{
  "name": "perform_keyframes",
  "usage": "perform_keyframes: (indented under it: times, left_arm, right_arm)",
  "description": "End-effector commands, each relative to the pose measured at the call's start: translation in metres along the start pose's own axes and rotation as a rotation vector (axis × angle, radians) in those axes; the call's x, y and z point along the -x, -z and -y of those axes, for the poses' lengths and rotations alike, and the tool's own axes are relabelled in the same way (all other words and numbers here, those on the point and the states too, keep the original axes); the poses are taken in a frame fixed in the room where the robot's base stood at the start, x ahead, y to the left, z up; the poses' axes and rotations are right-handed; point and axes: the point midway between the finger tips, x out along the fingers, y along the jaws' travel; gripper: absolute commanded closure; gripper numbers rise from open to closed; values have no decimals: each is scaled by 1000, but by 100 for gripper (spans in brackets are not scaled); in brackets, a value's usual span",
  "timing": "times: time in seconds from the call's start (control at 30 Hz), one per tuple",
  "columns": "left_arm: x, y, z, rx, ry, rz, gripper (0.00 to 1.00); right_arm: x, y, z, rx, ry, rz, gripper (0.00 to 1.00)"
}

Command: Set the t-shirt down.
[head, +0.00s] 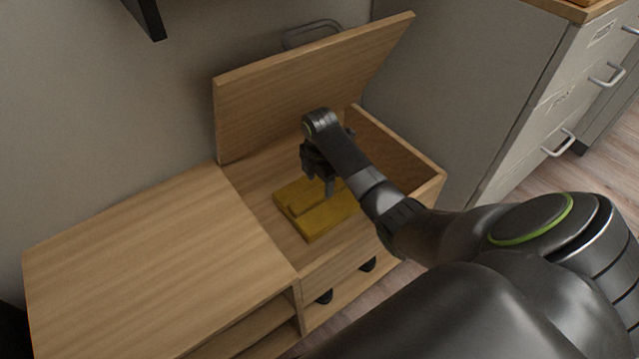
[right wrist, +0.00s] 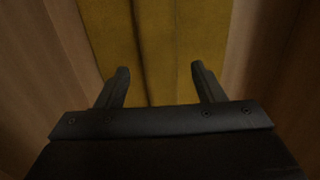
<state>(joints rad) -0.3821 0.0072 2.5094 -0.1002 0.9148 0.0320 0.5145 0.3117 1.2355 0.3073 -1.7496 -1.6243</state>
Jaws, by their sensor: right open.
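The t-shirt (head: 318,218) is a folded yellow cloth. It lies flat on the floor of an open wooden compartment (head: 262,190) in a low bench. My right gripper (head: 329,188) points down just over the t-shirt, inside the compartment. In the right wrist view the t-shirt (right wrist: 172,45) runs beneath and beyond the two spread fingers (right wrist: 160,85), with a fold line down it. Whether the fingertips touch the cloth I cannot tell. My arm hides part of the t-shirt's right side. My left gripper is not in view.
The compartment's lid (head: 310,85) stands raised at the back, leaning toward the wall. The bench top (head: 150,265) to the left is bare. A grey drawer cabinet (head: 470,90) stands close on the right. Compartment walls rise around the gripper.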

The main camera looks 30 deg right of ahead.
Motion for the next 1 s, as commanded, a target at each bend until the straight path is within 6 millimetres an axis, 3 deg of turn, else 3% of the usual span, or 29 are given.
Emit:
perform_keyframes:
  times: [0.03, 0.1, 0.3, 1.0]
  left_arm:
    - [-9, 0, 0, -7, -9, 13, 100]
    - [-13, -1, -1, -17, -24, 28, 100]
    - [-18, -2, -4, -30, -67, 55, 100]
    - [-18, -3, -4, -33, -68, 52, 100]
  right_arm:
    - [15, 0, -1, 0, -2, 1, 38]
    - [25, 0, 0, 1, -1, 1, 38]
    - [44, 0, 0, 1, -1, -1, 38]
    - [46, 0, 0, 0, 0, -1, 38]
